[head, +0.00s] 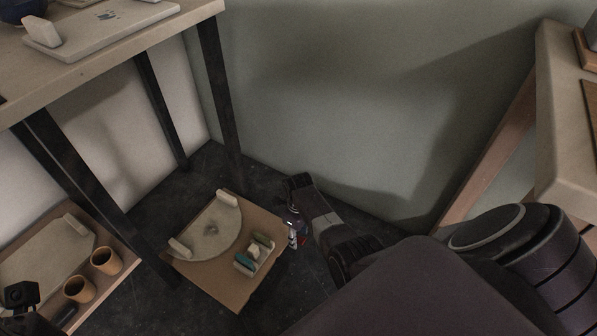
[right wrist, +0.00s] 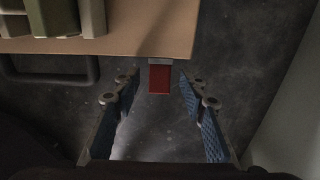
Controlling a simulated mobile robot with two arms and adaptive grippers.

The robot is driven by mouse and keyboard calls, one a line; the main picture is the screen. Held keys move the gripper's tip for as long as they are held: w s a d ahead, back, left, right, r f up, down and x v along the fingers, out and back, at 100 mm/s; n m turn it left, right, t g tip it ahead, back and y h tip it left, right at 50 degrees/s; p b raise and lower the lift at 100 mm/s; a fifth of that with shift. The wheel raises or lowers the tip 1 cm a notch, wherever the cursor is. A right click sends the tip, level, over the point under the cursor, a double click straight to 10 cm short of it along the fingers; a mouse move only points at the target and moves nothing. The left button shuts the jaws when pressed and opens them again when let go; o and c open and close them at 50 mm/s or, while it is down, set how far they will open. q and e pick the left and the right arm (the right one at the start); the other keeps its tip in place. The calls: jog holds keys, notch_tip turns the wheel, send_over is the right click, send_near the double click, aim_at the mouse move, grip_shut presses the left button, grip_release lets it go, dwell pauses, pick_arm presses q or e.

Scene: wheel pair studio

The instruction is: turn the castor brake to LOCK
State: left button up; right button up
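The castor brake is most likely the red tab (right wrist: 159,77) on a grey mount, sticking out below the edge of the low wooden board (right wrist: 140,46) in the right wrist view. A small red patch also shows by the board's right edge in the head view, mostly hidden by my gripper. My right gripper (head: 293,224) is low beside that edge. In the right wrist view my right gripper (right wrist: 157,88) is open, its blue-padded fingers apart on either side of the tab, with nothing gripped. No LOCK marking is readable. A dark part at the head view's lower left may be my left gripper.
The low board carries a pale rounded slab (head: 212,232) and small blocks. A worktable with dark legs (head: 219,100) stands at the left, another table (head: 560,110) at the right. Brown cups (head: 106,262) stand on a lower-left board. Dark floor is clear around the right gripper.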

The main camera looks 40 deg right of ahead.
jog(key=shift+f, duration=0.45)
